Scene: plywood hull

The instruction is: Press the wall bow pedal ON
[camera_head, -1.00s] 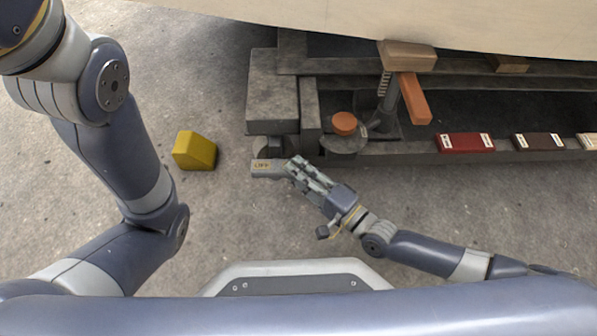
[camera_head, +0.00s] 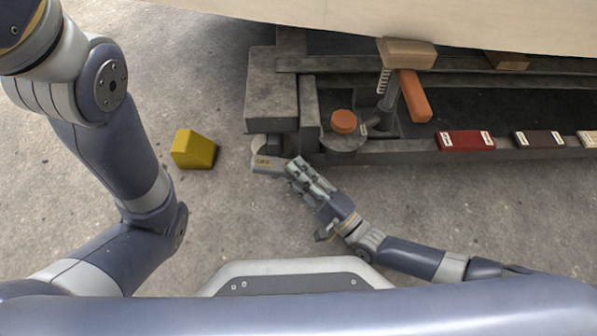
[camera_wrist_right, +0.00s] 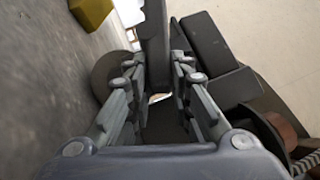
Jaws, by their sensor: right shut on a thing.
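The grey pedal (camera_head: 268,165) with a small yellow label sits low at the front left corner of the dark cradle. The label's lettering is too small to read surely now. My right gripper (camera_head: 292,168) is at the pedal's right end, shut on it. In the right wrist view the fingers (camera_wrist_right: 158,98) lie either side of a dark grey bar, which looks like part of the pedal. My left arm shows at the left, but its gripper is out of view.
A yellow block (camera_head: 194,149) lies on the concrete floor left of the pedal. The pale hull overhangs above.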

